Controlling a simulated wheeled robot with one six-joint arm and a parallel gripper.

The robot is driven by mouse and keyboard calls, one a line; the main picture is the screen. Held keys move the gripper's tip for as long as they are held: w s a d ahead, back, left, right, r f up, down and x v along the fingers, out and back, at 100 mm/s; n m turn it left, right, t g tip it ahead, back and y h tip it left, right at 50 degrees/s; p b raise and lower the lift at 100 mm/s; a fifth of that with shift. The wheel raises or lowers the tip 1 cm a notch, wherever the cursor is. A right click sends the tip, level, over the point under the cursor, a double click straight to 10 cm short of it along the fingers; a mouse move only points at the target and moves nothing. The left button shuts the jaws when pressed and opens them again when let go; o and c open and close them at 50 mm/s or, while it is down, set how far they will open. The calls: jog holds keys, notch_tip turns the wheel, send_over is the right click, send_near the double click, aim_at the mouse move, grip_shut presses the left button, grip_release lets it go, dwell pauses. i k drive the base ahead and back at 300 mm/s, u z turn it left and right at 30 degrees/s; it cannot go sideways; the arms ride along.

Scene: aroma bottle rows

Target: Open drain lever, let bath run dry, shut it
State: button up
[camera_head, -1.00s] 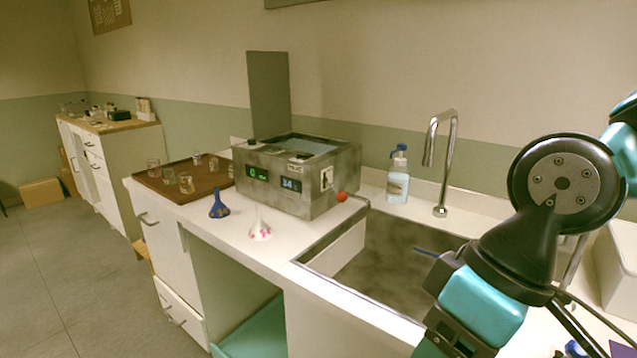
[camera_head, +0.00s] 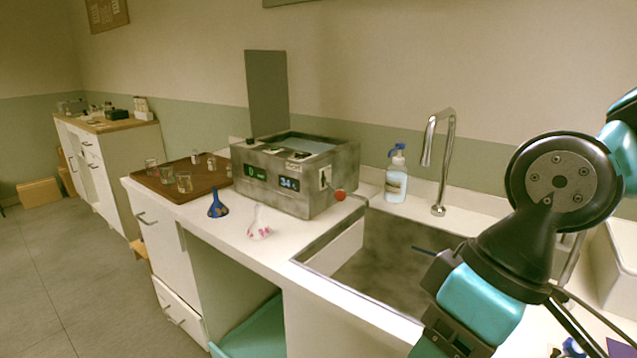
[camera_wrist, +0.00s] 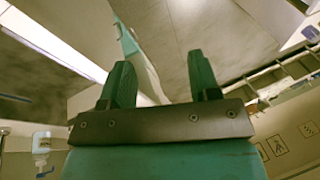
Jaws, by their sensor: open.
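The bath is a grey, stained metal box (camera_head: 272,190) on the white counter, with two lit displays on its front. A pale bluish surface (camera_head: 305,145) shows in its open top; its depth cannot be read. The drain lever with a red ball end (camera_head: 340,195) sticks out at the bath's right side, near a small white plate. Whether its valve is open I cannot tell. My gripper (camera_wrist: 162,85) is open and empty in the wrist view, its two teal fingers apart. In the head view my arm hangs over the sink, right of the bath and well apart from the lever.
The sink (camera_head: 385,260) lies right of the bath, with a tall tap (camera_head: 440,165) and a blue-capped bottle (camera_head: 397,175) behind it. A brown tray (camera_head: 180,178) holds several glass jars.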

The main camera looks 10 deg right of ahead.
aim_at(340, 196)
jog(key=u, duration=0.5)
jog(key=k, duration=0.65)
jog(key=u, duration=0.85)
jog(key=i, duration=0.65)
jog(key=z, duration=0.55)
jog(key=i, duration=0.6)
jog(key=z, duration=0.55)
